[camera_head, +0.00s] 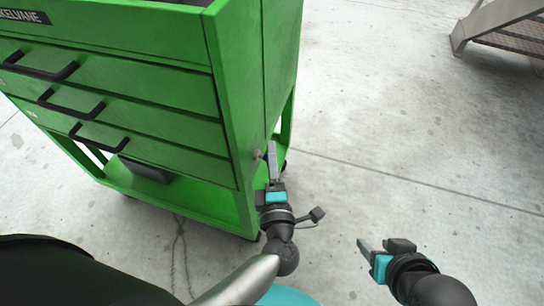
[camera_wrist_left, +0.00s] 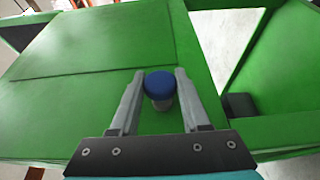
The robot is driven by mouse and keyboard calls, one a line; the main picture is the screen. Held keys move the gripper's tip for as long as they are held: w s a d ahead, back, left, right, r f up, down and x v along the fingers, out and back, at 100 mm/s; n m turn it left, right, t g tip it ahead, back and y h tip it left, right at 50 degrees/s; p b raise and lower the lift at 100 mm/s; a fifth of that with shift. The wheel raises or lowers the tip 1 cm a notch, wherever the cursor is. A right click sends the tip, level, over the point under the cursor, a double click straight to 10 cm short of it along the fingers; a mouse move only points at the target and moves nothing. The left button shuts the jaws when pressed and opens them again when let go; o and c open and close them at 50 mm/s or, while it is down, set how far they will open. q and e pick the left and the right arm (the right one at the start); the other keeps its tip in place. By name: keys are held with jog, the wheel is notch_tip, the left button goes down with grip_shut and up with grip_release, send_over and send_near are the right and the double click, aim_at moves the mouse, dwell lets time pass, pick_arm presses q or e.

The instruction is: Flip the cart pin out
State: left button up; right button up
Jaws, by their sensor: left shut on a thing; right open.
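The green cart (camera_head: 150,95) with several drawers stands at the left of the head view. The cart pin (camera_wrist_left: 160,86) has a round blue head and a pale stem, and it sticks out of the cart's green side panel in the left wrist view. My left gripper (camera_head: 271,150) is at that panel, near the cart's front corner. In the left wrist view its two grey fingers (camera_wrist_left: 160,95) stand on either side of the pin, shut on it. In the head view the fingers mostly hide the pin. My right gripper (camera_head: 380,250) is open and empty, above the floor to the right.
The drawers have black handles (camera_head: 100,108) on the front. The cart has a lower shelf (camera_head: 190,195) with a dark box (camera_head: 146,170) on it. Metal steps (camera_head: 505,25) stand at the top right. The concrete floor (camera_head: 400,130) right of the cart is clear.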

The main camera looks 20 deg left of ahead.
pick_arm(q)
grip_shut()
dwell(0.8)
